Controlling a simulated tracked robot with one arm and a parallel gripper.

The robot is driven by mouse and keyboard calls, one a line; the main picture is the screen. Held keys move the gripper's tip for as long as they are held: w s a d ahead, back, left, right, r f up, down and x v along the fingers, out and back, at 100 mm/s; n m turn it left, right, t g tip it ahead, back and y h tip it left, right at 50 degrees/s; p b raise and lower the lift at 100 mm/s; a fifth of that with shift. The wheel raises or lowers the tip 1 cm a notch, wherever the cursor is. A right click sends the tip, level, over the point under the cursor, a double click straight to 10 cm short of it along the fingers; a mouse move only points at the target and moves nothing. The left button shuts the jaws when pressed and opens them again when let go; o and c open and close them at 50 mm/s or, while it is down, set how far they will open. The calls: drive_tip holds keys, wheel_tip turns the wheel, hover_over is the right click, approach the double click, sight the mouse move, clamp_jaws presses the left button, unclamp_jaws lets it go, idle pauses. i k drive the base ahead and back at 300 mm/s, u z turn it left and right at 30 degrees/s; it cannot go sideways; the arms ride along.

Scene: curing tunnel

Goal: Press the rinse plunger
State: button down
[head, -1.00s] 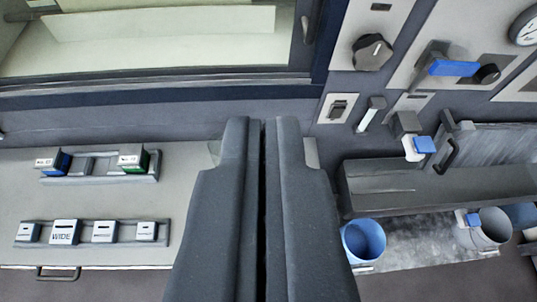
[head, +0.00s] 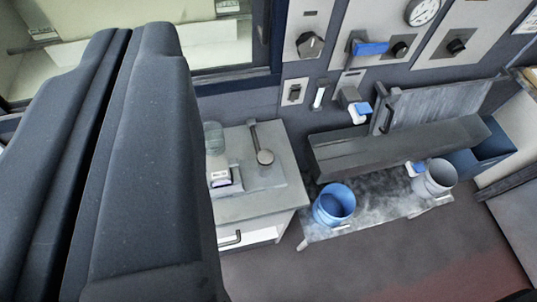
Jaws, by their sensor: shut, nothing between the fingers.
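My gripper (head: 130,32) is shut and empty, and fills the left of the head view. No part is labelled as the rinse plunger, so I cannot tell for sure which it is. A grey wall fitting with a blue-and-white tab (head: 359,113) sits above the dark trough (head: 395,150), well right of my gripper. A lever with a round end (head: 264,156) lies on the grey counter. My gripper appears apart from both.
The wall panel holds a black knob (head: 310,45), a blue-handled valve (head: 370,48) and a gauge (head: 421,11). A blue bucket (head: 334,204) and a grey bucket (head: 434,178) stand on a low bench. Floor at lower right is clear.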

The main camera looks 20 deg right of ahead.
sight(265, 157)
drive_tip(key=z, duration=0.7)
drive_tip(key=k, duration=0.95)
drive_tip(key=u, duration=0.7)
drive_tip(key=i, duration=1)
drive_tip(key=z, duration=0.05)
